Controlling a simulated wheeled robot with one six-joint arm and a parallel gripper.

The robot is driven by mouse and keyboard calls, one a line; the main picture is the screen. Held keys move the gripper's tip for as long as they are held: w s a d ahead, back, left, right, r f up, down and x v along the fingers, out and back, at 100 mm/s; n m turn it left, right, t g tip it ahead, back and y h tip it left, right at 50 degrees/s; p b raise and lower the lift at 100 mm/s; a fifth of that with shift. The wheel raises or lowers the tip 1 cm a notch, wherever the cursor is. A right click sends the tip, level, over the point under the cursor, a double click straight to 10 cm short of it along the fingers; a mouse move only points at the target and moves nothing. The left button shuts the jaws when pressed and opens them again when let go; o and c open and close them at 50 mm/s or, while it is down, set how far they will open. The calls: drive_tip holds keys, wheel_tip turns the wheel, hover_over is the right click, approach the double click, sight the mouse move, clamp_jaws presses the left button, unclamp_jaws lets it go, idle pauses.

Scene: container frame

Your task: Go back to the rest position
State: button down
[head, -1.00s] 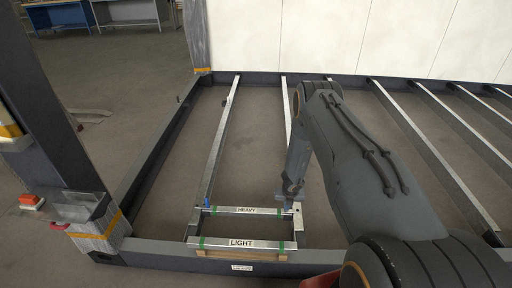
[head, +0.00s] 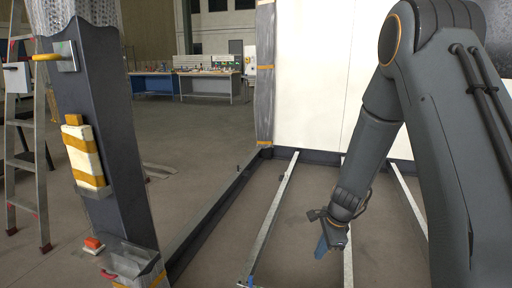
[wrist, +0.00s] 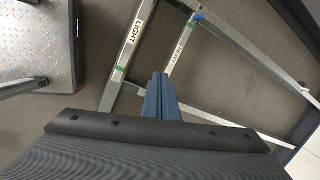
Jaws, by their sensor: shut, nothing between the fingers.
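My gripper (head: 322,246) hangs from my raised arm in the head view, above the floor inside the dark frame. Its blue fingers point down and are shut and empty. In the wrist view the closed fingers (wrist: 160,95) point toward the metal bars labelled LIGHT (wrist: 134,38) and HEAVY (wrist: 178,57). The fingers are apart from these bars as far as I can see. The labelled bars are out of the head view, below its lower edge.
A dark upright post (head: 100,140) with a padded block (head: 84,155) stands at the left. A stepladder (head: 28,140) is behind it. Metal rails (head: 270,215) cross the frame floor. Workbenches (head: 205,85) stand far back, and white panels (head: 320,75) close the rear.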

drive_tip(key=s+r+n, duration=0.5)
drive_tip(key=s+n, duration=0.1)
drive_tip(key=s, duration=0.2)
drive_tip(key=s+a+r+n+g+h, duration=0.1)
drive_tip(key=s+r+n, duration=0.5)
drive_tip(key=s, duration=0.2)
drive_tip(key=s+r+n+g+p, duration=0.1)
drive_tip(key=s+r+n, duration=0.4)
drive_tip(key=s, duration=0.4)
drive_tip(key=shift+a+r+n+h, duration=0.3)
drive_tip(key=shift+n+h, duration=0.1)
drive_tip(key=shift+n, duration=0.1)
drive_tip(key=shift+s, duration=0.1)
